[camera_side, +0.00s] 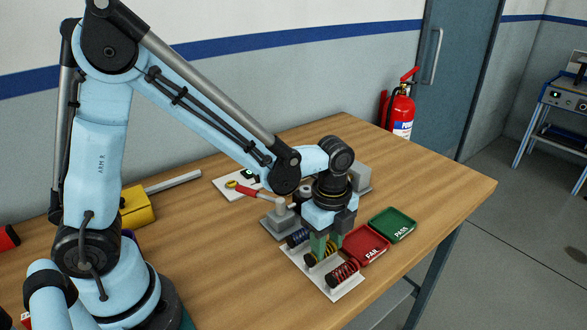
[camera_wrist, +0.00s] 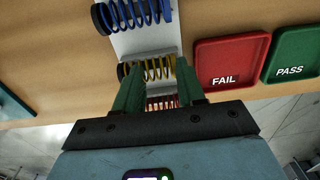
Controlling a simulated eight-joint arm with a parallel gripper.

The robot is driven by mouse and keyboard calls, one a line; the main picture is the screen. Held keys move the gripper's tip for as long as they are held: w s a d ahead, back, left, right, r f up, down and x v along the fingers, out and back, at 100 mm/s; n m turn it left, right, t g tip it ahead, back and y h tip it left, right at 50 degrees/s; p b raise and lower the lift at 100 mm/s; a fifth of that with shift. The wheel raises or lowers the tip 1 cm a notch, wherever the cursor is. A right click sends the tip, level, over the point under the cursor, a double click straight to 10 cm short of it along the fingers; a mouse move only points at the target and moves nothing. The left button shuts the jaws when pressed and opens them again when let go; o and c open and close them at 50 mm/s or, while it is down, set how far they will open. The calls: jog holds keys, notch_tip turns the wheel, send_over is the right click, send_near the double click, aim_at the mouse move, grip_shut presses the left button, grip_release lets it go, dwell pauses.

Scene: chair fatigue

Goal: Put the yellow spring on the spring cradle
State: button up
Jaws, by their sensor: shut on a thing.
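The yellow spring (camera_side: 330,251) lies across a white plate (camera_side: 347,291), between a blue and a red spring. In the wrist view the yellow spring (camera_wrist: 160,66) has a dark end at its left. My gripper (camera_side: 321,247) is over the plate, pointing down. Its green fingers, also in the wrist view (camera_wrist: 157,82), are shut on the yellow spring, one on each side. I cannot tell whether the spring is clear of the plate. A grey fixture (camera_side: 279,224) with a red-handled lever stands just behind; I cannot tell whether it is the spring cradle.
The blue spring (camera_wrist: 133,13) and red spring (camera_side: 342,272) lie close on either side. A red FAIL tray (camera_side: 363,247) and a green PASS tray (camera_side: 392,225) stand to the right. A yellow block (camera_side: 137,207) is at the left. The table's front right is clear.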

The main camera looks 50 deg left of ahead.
jog(key=shift+r, duration=0.75)
notch_tip(320, 180, up, 3)
jog(key=shift+f, duration=0.15)
jog(key=s+d+r, duration=0.6)
jog(key=s+d, duration=0.1)
notch_tip(320, 180, up, 3)
jog(key=n, duration=0.9)
send_over(327, 246)
jog(key=s, duration=0.4)
jog(key=w+a+r+n, duration=0.2)
jog(key=a+n, duration=0.6)
jog(key=n, duration=0.1)
jog(key=shift+a+r, duration=0.3)
jog(key=shift+a, duration=0.1)
jog(key=s+d+f+m, duration=0.2)
jog(key=s+d+m, duration=0.1)
jog(key=d+m, duration=0.5)
jog(key=s+d+f+m, duration=0.3)
jog(key=d+m, duration=0.6)
jog(key=m, duration=0.1)
jog(key=shift+s, duration=0.2)
